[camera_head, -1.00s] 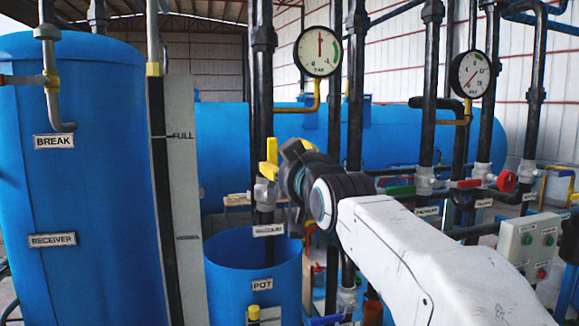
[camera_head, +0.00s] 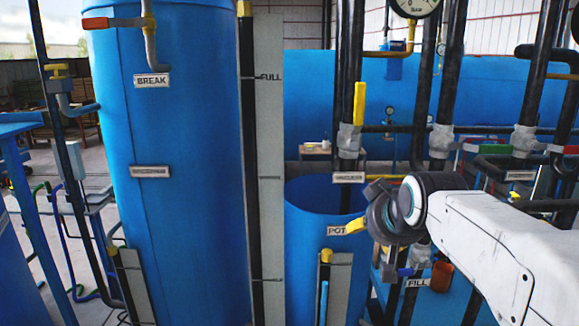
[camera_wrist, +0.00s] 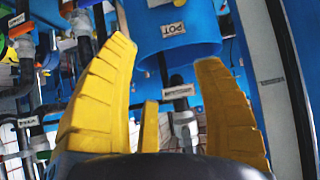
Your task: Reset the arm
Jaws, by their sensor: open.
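My gripper shows at the end of my white arm in the head view (camera_head: 357,228), in front of the right side of the blue pot. In the wrist view its yellow fingers (camera_wrist: 165,75) are spread apart with nothing between them. The blue pot (camera_head: 305,255), with an open top and a POT label, stands just beyond the gripper. It also shows in the wrist view (camera_wrist: 185,35). I cannot tell whether the gripper touches the pot; the arm hides part of the pipework behind it.
A tall blue tank (camera_head: 175,220) labelled BREAK stands at left, with a FULL level board (camera_head: 268,200) beside it. A yellow valve handle (camera_head: 359,103) stands upright on a pipe above the pot. Black pipes crowd the right.

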